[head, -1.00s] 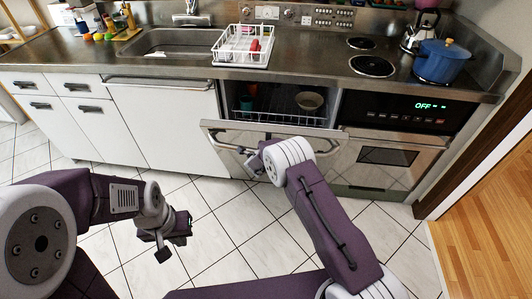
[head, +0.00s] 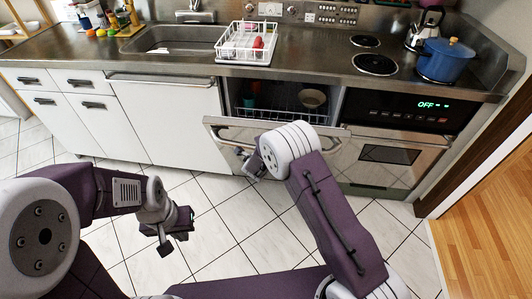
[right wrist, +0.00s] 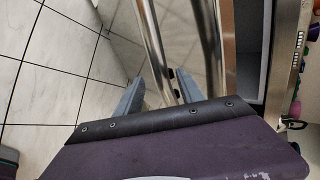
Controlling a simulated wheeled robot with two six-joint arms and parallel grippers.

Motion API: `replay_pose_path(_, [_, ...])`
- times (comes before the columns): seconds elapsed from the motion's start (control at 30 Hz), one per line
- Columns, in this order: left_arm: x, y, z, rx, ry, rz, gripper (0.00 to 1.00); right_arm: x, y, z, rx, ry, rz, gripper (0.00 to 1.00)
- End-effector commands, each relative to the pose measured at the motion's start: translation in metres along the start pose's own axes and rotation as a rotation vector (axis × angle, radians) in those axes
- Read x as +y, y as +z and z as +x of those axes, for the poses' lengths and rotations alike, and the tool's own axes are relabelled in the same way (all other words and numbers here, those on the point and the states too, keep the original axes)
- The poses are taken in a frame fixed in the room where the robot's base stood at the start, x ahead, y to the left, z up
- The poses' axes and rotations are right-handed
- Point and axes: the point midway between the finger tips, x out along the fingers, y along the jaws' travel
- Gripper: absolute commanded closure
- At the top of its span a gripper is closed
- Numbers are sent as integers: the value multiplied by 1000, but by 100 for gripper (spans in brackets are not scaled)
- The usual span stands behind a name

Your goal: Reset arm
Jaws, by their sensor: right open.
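My left gripper (head: 176,236) hangs open and empty over the tiled floor, at the lower left in the head view. My right gripper (head: 248,166) is at the front of the dishwasher door (head: 225,134), near its handle, partly hidden by my own wrist. In the right wrist view, the right gripper's two fingers (right wrist: 158,92) stand apart, with metal handle bars (right wrist: 155,45) running past and between them. I cannot tell whether they touch the bar. The door is tilted partly open.
Inside the dishwasher are a rack (head: 285,112), a bowl (head: 312,98) and a teal cup (head: 250,88). Above, the counter carries a white dish rack (head: 247,42), a blue pot (head: 443,61) and a kettle (head: 427,27). The oven (head: 388,155) stands right of the door. Floor at left is clear.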

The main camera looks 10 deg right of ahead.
Motion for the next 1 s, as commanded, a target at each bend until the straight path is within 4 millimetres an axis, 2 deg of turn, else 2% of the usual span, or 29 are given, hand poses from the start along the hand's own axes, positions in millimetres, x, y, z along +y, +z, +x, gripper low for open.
replay_pose_path(0.1, [0, 0, -2, 0, 0, 0, 100, -1, 0, -13, -1, -1, -1, 54])
replay_pose_path(0.2, [0, 0, -2, 0, 0, 0, 100, 0, 0, -18, 0, 0, 0, 54])
replay_pose_path(0.63, [0, 0, -2, 0, 0, 0, 100, 0, 0, -18, 0, 0, 0, 54])
replay_pose_path(0.7, [0, -1, -6, 0, 0, 0, 100, -6, -4, -19, 6, -2, 6, 54])
replay_pose_path(0.77, [0, -1, -14, 0, 0, 0, 100, -26, -8, -25, 10, -19, 27, 54])
replay_pose_path(0.87, [1, -3, -32, 0, 0, 0, 100, -92, -21, -48, 15, -85, 97, 54])
replay_pose_path(0.9, [1, -4, -41, 0, 0, 0, 100, -122, -36, -64, 35, -107, 148, 54])
replay_pose_path(0.93, [1, -5, -49, 0, 0, 0, 100, -142, -53, -79, 64, -115, 210, 54])
replay_pose_path(0.97, [1, -6, -56, 0, 0, 0, 100, -157, -73, -94, 102, -115, 290, 54])
replay_pose_path(1.0, [1, -7, -65, 0, 0, 0, 100, -170, -102, -116, 159, -107, 437, 54])
